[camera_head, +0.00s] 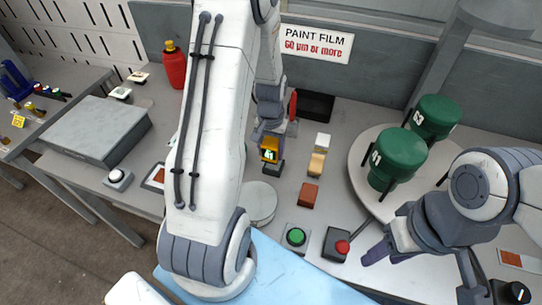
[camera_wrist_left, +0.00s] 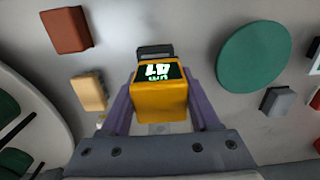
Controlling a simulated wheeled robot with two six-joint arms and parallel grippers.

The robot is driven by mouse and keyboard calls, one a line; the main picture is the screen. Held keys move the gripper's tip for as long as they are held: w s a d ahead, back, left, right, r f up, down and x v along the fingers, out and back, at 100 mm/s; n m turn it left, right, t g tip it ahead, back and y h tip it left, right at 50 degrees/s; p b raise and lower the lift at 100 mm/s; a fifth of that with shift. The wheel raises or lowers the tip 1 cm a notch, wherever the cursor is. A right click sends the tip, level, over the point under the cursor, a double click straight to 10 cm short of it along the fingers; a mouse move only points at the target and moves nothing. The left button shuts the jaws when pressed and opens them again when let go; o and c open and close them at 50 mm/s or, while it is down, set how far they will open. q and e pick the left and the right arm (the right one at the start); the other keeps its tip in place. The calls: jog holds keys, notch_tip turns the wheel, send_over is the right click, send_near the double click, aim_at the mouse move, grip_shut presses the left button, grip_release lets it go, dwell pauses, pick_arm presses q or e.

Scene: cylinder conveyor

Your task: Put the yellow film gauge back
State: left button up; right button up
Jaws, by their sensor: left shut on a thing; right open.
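The yellow film gauge (camera_head: 269,151) is a small yellow block with a dark display showing light digits. My left gripper (camera_head: 268,138) is shut on it, reaching down at the middle of the table. In the left wrist view the gauge (camera_wrist_left: 160,100) sits between the two purple fingers. A dark grey block-like base (camera_head: 273,168) shows just below the gauge, and also beyond it in the left wrist view (camera_wrist_left: 155,51). I cannot tell whether they touch. My right gripper (camera_head: 415,265) is open and empty at the front right, near a red button.
A tan and white block (camera_head: 318,158) and a red-brown block (camera_head: 309,195) stand right of the gauge. A round turntable (camera_head: 365,152) bears green drums (camera_head: 397,158). A green button (camera_head: 296,236) and red button (camera_head: 342,247) lie in front. A black tray (camera_head: 316,106) lies behind.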

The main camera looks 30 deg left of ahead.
aim_at(271, 158)
pick_arm(q)
notch_tip(271, 158, down, 3)
jog(key=shift+f+p, duration=0.1)
jog(key=shift+p, duration=0.2)
jog(key=shift+f, duration=0.1)
jog(key=shift+f, duration=0.1)
jog(key=o, duration=1.2)
